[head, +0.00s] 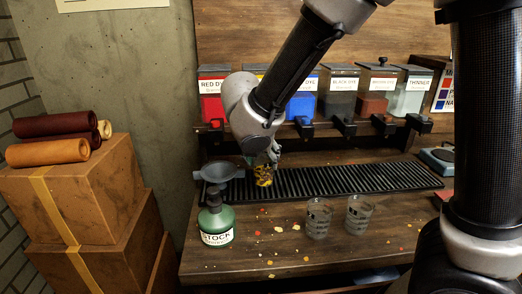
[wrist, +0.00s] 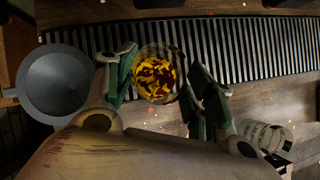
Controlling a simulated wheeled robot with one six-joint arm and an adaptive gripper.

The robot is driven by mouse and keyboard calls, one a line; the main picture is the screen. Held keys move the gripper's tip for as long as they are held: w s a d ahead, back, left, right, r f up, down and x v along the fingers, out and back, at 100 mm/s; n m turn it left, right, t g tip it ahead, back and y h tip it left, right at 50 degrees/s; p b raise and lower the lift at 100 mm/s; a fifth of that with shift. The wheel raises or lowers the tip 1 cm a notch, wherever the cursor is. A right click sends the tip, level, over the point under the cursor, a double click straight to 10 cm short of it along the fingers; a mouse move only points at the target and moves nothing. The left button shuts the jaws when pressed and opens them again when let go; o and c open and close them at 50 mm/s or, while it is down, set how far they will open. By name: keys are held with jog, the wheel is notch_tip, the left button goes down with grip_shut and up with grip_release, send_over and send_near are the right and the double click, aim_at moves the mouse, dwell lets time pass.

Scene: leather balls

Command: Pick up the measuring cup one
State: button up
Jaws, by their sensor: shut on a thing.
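A clear cup (head: 264,177) with yellow and dark patches hangs at my gripper (head: 262,158), above the near edge of the black ribbed mat. In the wrist view the cup (wrist: 156,76) sits between the two green-padded fingers of my gripper (wrist: 162,80), which is shut on it. Its round rim faces the camera. Two more clear cups with dark markings, a left one (head: 318,219) and a right one (head: 358,214), stand upright on the table, apart from my gripper. I cannot read which cup is number one.
A green STOCK bottle (head: 215,222) stands on the wooden table, with a grey funnel (head: 219,172) above it. The ribbed mat (head: 350,181) runs below labelled dye dispensers (head: 340,95). Colored specks lie on the table. Boxes with leather rolls (head: 47,151) stand at left.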

jog(key=s, duration=1.1)
jog(key=shift+s, duration=0.15)
